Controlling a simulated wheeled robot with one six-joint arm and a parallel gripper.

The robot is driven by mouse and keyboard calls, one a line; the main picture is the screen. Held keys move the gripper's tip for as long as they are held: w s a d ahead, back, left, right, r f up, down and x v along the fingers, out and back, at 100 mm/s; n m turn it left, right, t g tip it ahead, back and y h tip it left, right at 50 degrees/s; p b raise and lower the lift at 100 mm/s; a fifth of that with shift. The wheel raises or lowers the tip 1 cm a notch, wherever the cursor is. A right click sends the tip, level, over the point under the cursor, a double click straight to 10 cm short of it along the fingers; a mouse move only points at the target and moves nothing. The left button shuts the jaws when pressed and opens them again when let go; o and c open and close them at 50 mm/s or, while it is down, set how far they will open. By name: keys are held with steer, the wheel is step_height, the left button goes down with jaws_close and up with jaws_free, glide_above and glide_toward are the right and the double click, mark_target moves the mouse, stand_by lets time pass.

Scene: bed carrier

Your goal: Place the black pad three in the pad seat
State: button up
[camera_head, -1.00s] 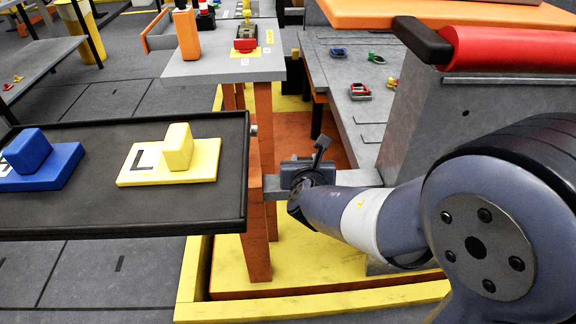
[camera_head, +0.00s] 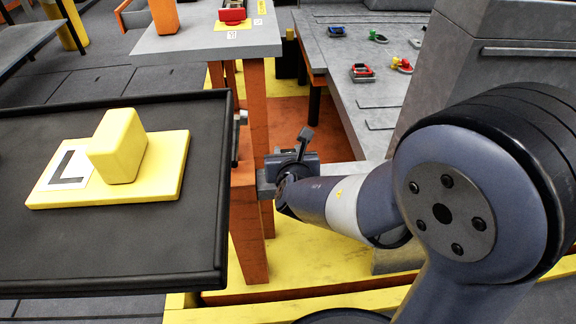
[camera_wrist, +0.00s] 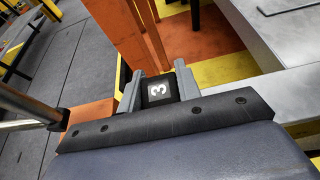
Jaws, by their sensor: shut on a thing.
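The black pad three (camera_wrist: 159,92) shows a white "3" in the wrist view. It sits between the two grey fingers of my gripper (camera_wrist: 158,84), which is shut on it. In the head view my gripper (camera_head: 299,155) is at the end of my arm, in front of the grey crossbeam and right of an orange post; the pad cannot be made out clearly there. I cannot pick out the pad seat in either view.
A black tray (camera_head: 110,255) with a yellow L block (camera_head: 165,168) stands close on the left. Orange posts (camera_head: 248,225) hold a grey table (camera_head: 190,42) just beyond. A grey bench (camera_head: 355,110) with small parts is at the right. A yellow floor frame (camera_head: 320,255) lies below.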

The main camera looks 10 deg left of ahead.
steer(key=shift+f+b, duration=0.4)
steer(key=shift+f, duration=1.05)
steer(key=shift+f, duration=0.15)
steer(key=o, duration=1)
steer(key=shift+c, duration=0.2)
steer(key=shift+r, duration=0.3)
steer(key=p+v, duration=0.4)
steer(key=v, duration=0.8)
